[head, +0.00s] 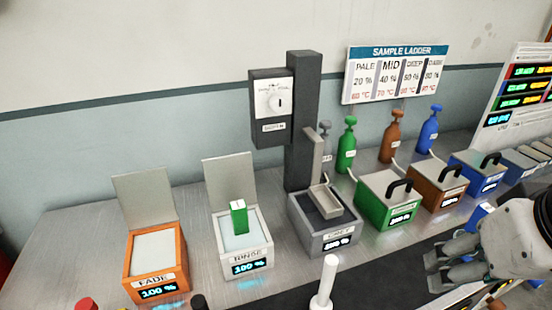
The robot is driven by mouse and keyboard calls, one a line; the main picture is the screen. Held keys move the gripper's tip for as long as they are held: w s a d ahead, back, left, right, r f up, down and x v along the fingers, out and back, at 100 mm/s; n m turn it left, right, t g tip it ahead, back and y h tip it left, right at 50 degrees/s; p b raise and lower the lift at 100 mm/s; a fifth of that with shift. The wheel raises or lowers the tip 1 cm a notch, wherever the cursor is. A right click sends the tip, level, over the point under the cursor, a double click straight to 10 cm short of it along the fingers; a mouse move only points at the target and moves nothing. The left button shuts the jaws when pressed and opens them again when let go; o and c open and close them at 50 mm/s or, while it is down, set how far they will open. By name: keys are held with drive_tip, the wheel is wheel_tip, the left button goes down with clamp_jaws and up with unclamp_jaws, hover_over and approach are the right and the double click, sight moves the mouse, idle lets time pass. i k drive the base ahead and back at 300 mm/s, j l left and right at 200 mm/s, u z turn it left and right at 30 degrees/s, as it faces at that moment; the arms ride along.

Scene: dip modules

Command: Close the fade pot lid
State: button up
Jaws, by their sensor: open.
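The fade pot (155,262) is an orange box at the left of the bench, labelled FADE, with a display reading 100 %. Its grey lid (146,198) stands open, upright along the back edge. A pale surface shows inside the pot. My gripper (438,270) is at the lower right, far from the fade pot, with its fingers pointing left. It is open, and nothing shows between its fingers.
The white rinse pot (245,262), lid raised, holds a green block (239,217). A grey pot (325,240) stands before a dark column (302,130). Green (388,205), brown and blue lidded pots stand right. A white post (325,282) rises in front.

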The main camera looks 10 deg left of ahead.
sight(146, 198)
drive_tip(key=u, duration=1.35)
drive_tip(key=j, duration=1.2)
drive_tip(key=l, duration=0.15)
